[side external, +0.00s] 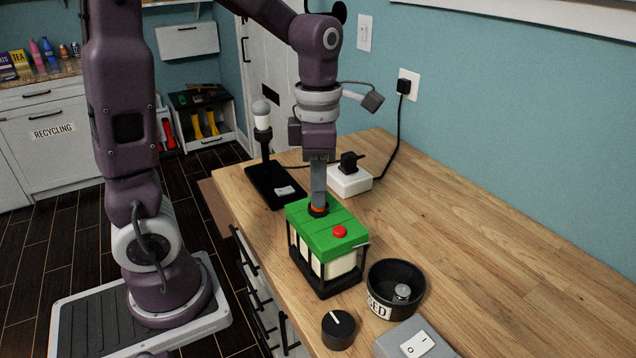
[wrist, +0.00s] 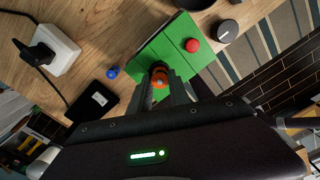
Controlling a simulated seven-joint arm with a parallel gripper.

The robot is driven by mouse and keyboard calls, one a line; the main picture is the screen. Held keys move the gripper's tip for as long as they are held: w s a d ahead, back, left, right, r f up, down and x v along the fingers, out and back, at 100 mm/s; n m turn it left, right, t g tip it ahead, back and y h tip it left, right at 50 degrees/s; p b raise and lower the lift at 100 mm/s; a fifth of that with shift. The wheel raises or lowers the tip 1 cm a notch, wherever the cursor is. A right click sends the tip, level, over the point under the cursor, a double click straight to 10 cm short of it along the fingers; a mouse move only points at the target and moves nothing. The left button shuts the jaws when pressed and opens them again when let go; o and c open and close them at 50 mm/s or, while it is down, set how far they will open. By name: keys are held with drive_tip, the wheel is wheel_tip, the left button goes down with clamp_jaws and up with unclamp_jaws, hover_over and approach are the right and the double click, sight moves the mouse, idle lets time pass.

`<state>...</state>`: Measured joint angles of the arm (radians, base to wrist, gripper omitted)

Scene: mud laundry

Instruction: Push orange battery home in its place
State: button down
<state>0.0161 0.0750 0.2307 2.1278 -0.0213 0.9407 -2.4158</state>
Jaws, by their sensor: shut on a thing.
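The orange battery (side external: 318,210) shows only as a small orange band at the green top (side external: 329,229) of a black-framed box with cream sides. In the wrist view the battery (wrist: 160,80) has a dark end and sits between my fingertips, at an opening in the green top (wrist: 168,50). My gripper (side external: 318,204) points straight down and is shut on it; it also shows in the wrist view (wrist: 163,90). The battery's lower part is hidden, so I cannot tell how deep it sits. A red button (side external: 340,231) is on the green top.
A black bowl (side external: 396,290) holding a bulb, a black knob (side external: 338,329) and a grey switch box (side external: 415,342) stand in front. A lamp stand (side external: 272,184) and a white socket block (side external: 349,181) are behind. A blue piece (wrist: 112,72) lies beside the box. Free tabletop is at right.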

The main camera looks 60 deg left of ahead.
drive_tip(key=shift+f, duration=0.55)
idle(1.3)
drive_tip(key=c, duration=1.1)
unclamp_jaws()
drive_tip(key=shift+c, duration=0.2)
drive_tip(key=c, duration=0.4)
drive_tip(key=shift+r, duration=4)
